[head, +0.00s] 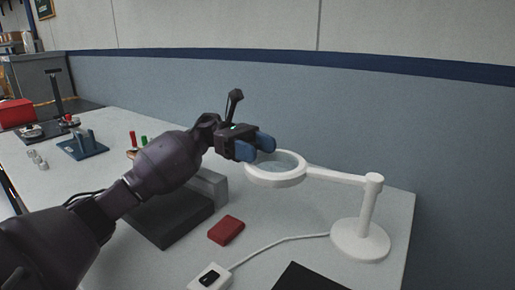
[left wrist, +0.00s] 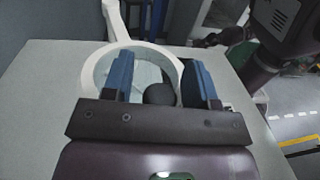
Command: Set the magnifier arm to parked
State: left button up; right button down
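The white magnifier arm stands at the right of the table, with a round base (head: 360,240), an upright post and a horizontal arm (head: 335,175) reaching left to a ring lens (head: 276,176). The ring also shows in the left wrist view (left wrist: 92,72). My left gripper (head: 259,146) is at the ring's far-left side, its blue fingers overlapping the ring in the picture. In the left wrist view the fingers (left wrist: 160,82) are spread apart, with a dark round knob (left wrist: 160,94) between them. Contact cannot be told. My right gripper is not in view.
A red block (head: 226,230), a white device with a cable (head: 210,279) and a dark flat panel (head: 305,278) lie in front. A grey block (head: 208,187) stands beneath my left arm. Small fixtures (head: 82,145) are farther left. A wall runs behind the table.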

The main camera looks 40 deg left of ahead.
pick_arm(q)
jog(key=a, duration=1)
jog(key=shift+w+a+b, duration=0.4)
jog(key=shift+w+b, duration=0.05)
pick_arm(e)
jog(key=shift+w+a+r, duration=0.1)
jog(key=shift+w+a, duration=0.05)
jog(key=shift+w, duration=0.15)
pick_arm(q)
jog(key=shift+c, duration=0.2)
